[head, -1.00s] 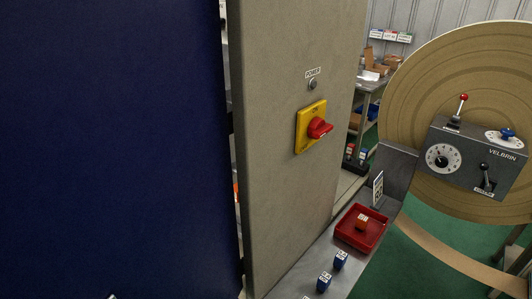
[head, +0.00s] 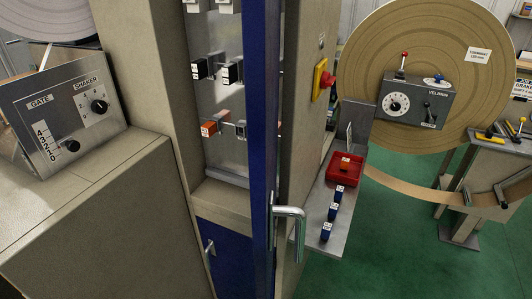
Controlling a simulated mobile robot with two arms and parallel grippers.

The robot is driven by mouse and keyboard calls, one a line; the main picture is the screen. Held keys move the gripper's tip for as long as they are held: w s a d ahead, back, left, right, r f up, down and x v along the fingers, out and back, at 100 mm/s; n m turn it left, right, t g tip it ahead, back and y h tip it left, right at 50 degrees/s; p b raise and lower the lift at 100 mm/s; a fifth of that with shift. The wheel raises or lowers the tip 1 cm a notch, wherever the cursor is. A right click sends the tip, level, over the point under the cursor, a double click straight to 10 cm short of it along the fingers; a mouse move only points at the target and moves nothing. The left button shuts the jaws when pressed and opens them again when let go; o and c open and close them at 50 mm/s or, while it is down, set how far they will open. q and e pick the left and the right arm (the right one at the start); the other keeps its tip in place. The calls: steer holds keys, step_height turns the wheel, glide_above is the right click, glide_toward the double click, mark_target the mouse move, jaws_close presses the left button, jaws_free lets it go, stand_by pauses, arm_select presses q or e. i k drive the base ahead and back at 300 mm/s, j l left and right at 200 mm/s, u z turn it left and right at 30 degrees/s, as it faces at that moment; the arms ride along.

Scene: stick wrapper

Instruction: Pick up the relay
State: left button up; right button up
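Several relay-like blocks are in view. An orange block (head: 208,129) is mounted inside the open cabinet, beside a white and grey part. Black blocks (head: 199,69) with white labels sit in a row above it. Another orange block (head: 345,160) lies in a red tray (head: 333,179) on the metal shelf at the right. Blue blocks (head: 333,212) with white labels stand in a line on the shelf in front of the tray. Neither of my grippers shows in the head view.
The blue cabinet door (head: 263,110) stands open, nearly edge-on, with a bent metal handle (head: 290,214); it divides the cabinet interior from the shelf (head: 311,238). A control box (head: 65,115) sits at the left. A large paper roll (head: 375,60) stands behind. Green floor (head: 390,240) is clear at right.

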mark_target(327, 228)
steer(key=i+l+u, duration=0.2)
steer(key=l, duration=0.4)
steer(key=l+u, duration=0.15)
steer(key=l, duration=0.5)
steer(key=i+l+u, duration=0.2)
steer(key=l, duration=0.45)
steer(key=k, duration=0.05)
